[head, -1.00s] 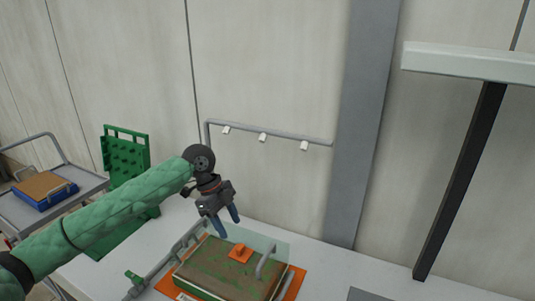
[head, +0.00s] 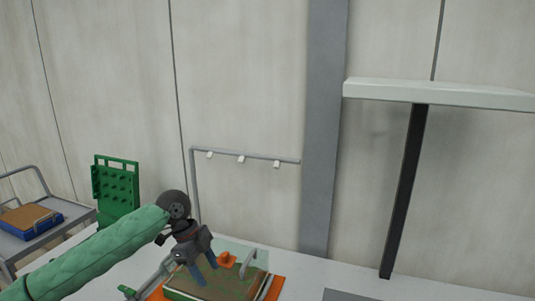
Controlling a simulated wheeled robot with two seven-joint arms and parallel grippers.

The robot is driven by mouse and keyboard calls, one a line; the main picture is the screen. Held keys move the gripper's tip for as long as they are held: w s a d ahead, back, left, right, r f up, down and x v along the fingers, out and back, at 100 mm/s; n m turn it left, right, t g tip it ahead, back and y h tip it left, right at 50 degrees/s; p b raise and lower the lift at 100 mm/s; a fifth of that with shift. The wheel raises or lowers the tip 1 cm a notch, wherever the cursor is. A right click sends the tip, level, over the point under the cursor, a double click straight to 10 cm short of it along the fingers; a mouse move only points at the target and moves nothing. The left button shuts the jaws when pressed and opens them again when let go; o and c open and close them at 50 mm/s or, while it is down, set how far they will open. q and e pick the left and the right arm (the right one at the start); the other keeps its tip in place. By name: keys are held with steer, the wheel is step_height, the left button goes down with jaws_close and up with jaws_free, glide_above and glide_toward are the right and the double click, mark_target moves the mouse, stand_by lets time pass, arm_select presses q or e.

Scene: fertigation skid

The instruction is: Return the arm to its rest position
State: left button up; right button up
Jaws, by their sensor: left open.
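My left arm, in a green quilted sleeve, comes in from the lower left of the head view. My left gripper (head: 204,275) is open, its two blue fingers pointing down with nothing between them. It appears in front of the left part of a brown-topped box (head: 229,287) with an orange knob (head: 227,258) and a clear panel behind. Whether the fingertips touch the box, I cannot tell. My right gripper is not in view.
A green pegged rack (head: 116,185) stands left behind the arm. A grey cart (head: 40,246) carries a blue-and-brown box (head: 32,221) at far left. A grey rail (head: 245,154) with white clips is behind the gripper. A dark post (head: 404,190) rises at right.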

arm_select(q)
steer(key=s+d+f+n+t+h, duration=0.1)
steer(key=s+d+f+n+t, duration=0.1)
steer(key=s+d+f+n, duration=0.35)
steer(key=s+d+f+n+t, duration=0.1)
steer(key=s+d+f+n, duration=0.15)
steer(key=s+f, duration=0.65)
steer(key=s+a+f+n+t+y, duration=0.1)
steer(key=s+a+f+n+y, duration=0.2)
steer(key=s+a+f+n, duration=0.5)
steer(key=s+a+f+n+t+y, duration=0.1)
steer(key=s+a+f+n+y, duration=0.25)
steer(key=s, duration=0.75)
step_height(320, 180, down, 22)
steer(key=w+g+h, duration=0.1)
steer(key=w+h, duration=0.1)
steer(key=w, duration=0.1)
steer(key=s+f, duration=0.4)
steer(key=f, duration=0.7)
steer(key=s+d+f, duration=0.1)
steer(key=s+f, duration=0.3)
steer(key=f, duration=0.8)
steer(key=shift+g, duration=0.4)
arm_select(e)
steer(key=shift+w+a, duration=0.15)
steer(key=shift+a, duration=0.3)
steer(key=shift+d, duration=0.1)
